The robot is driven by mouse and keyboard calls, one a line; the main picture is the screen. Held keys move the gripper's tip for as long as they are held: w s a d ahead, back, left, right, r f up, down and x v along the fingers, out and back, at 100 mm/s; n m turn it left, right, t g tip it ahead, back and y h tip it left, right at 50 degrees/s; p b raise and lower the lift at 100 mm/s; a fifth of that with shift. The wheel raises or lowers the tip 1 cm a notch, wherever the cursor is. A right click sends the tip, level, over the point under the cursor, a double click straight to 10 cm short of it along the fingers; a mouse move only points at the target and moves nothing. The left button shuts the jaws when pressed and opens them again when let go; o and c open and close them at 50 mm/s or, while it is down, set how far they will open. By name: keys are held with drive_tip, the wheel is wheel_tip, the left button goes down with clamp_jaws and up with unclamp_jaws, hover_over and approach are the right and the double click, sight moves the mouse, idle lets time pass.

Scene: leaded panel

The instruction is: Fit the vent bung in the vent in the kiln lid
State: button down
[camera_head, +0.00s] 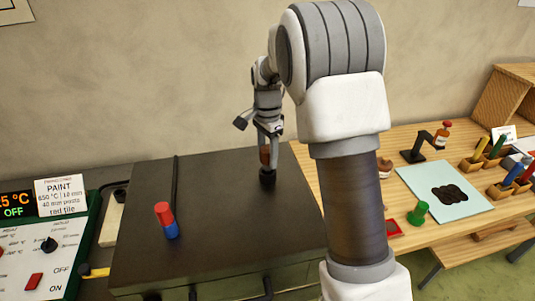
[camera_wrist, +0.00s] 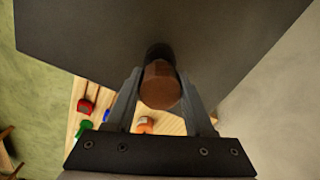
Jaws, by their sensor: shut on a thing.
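The vent bung (camera_head: 265,155) is a brown, rounded plug. My gripper (camera_head: 265,148) is shut on it, with one finger on each side; in the wrist view the bung (camera_wrist: 160,86) shows between the fingers. Directly below it, a short black collar (camera_head: 267,178), which appears to be the vent, stands on the dark kiln lid (camera_head: 215,200) near its right side. In the wrist view the dark collar (camera_wrist: 158,51) lies just behind the bung against the lid (camera_wrist: 90,30). The bung's lower end is hidden, so I cannot tell whether it is inside the collar.
A red and blue cylinder (camera_head: 166,220) stands on the lid's left part. A control panel (camera_head: 45,255) is at far left. The wooden bench on the right holds a pale blue sheet (camera_head: 445,190), a green knobbed piece (camera_head: 418,212) and a black stand (camera_head: 415,150).

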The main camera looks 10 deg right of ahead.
sight(268, 149)
drive_tip(key=shift+f+b, duration=1)
drive_tip(key=shift+f, duration=0.6)
drive_tip(key=shift+c, duration=1)
unclamp_jaws()
drive_tip(key=shift+r, duration=0.15)
drive_tip(key=shift+r+p, duration=2.65)
drive_tip(key=shift+r, duration=0.75)
